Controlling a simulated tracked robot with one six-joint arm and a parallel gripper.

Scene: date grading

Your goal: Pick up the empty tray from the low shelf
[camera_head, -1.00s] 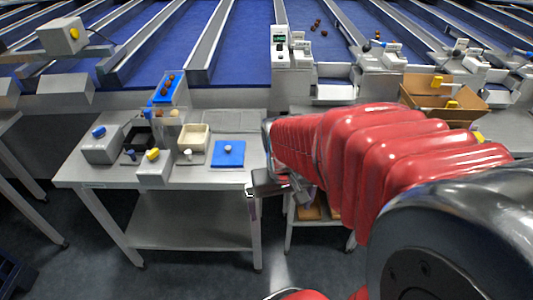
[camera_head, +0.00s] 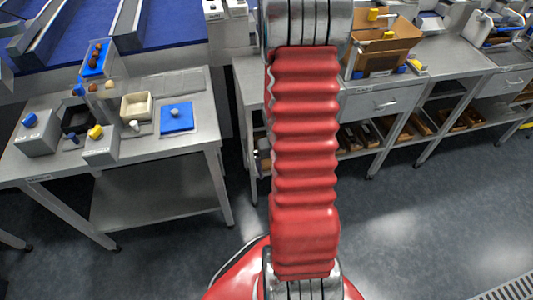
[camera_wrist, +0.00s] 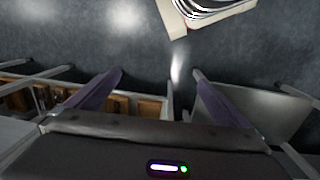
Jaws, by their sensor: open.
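My gripper (camera_wrist: 156,73) shows in the wrist view with its two purple-grey fingers wide apart and nothing between them. In the head view it is hidden behind my raised red arm. Brown wooden trays or boxes (camera_head: 348,138) lie on the low shelf under the right bench, partly hidden by the bench top and legs. In the wrist view brown trays (camera_wrist: 110,103) show on a low shelf at the left, partly behind the left finger and apart from it. I cannot tell which of them is empty.
The left table (camera_head: 190,145) holds a blue mat (camera_head: 176,124), a cream tray (camera_head: 136,107) and small boxes. Its lower shelf (camera_head: 155,195) is bare. A cardboard box (camera_head: 385,50) stands on the right bench (camera_head: 440,65). The dark floor (camera_head: 420,220) in front is clear.

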